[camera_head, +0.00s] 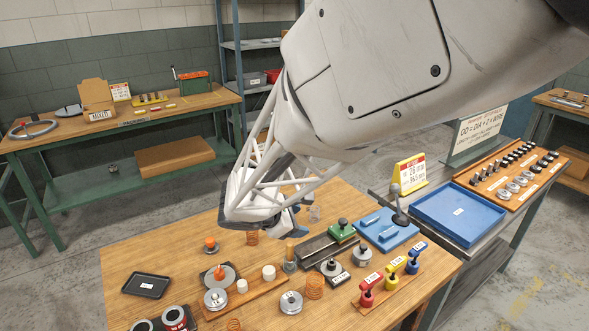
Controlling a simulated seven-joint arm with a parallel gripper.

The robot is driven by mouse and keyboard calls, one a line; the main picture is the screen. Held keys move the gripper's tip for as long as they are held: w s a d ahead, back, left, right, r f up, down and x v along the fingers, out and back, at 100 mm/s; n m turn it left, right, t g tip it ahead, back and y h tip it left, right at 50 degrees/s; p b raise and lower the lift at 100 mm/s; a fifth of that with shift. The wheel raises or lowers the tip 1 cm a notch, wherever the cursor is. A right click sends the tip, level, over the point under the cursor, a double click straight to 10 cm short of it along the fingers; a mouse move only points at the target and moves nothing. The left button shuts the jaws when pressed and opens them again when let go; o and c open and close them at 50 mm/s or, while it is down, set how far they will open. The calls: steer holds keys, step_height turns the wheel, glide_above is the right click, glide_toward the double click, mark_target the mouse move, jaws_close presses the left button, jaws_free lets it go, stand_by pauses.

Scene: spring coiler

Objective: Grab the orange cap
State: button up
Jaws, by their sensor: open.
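I cannot tell for sure which of the two is the orange cap. My gripper (268,224) hangs above the table, behind and to the right of both orange pieces. It is open and apart from them. My arm covers part of the table's back edge, and the space between the fingers is hard to see.
Red, yellow and blue handled tools (391,276) stand at right. A blue tray (461,214) lies on the right bench. The table's left back corner is clear.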

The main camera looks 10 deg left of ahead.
steer(key=a+f+n+t+y, duration=0.1)
steer(key=a+f+n+t, duration=0.15)
steer(key=a, duration=0.55)
steer(key=a+f+n+t+y, duration=0.1)
steer(key=a+f+n, duration=0.3)
steer(key=a, duration=0.4)
steer(key=n+t+y, duration=0.2)
steer(key=n, duration=0.3)
glide_toward(208, 242)
steer(key=x, duration=0.5)
steer(key=shift+f, duration=0.1)
steer(key=shift+x, duration=1.25)
steer(key=shift+w, duration=0.1)
steer(key=shift+x, duration=2.55)
